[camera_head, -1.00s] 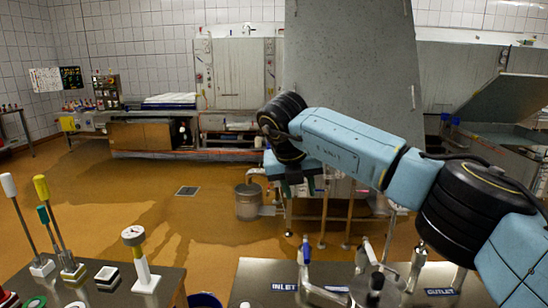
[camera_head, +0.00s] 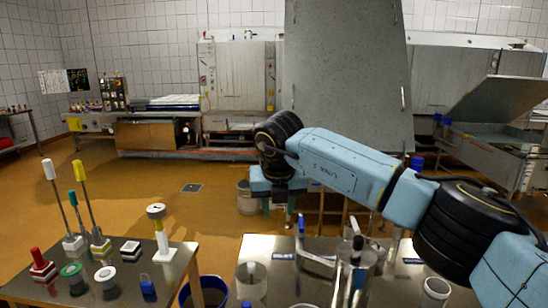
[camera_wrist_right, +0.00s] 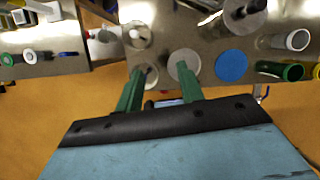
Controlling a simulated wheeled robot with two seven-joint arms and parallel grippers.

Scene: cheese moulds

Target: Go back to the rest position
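My right arm comes in from the right in the head view. Its gripper (camera_head: 278,207) hangs down from a blue wrist piece, in front of the metal bucket and beyond the far edge of the right table. In the right wrist view, the two green fingers (camera_wrist_right: 161,68) stand well apart with nothing gripped between them. Table top, a grey disc and small cups show past the fingertips. My left gripper is in neither view.
A left table (camera_head: 120,290) carries upright handled tools, a dial gauge (camera_head: 158,230) and a blue padlock (camera_head: 148,286). A right table (camera_head: 290,245) carries metal pipework and a white cup (camera_head: 437,288). A blue bucket (camera_head: 207,290) stands between them. Open floor (camera_head: 140,180) lies beyond.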

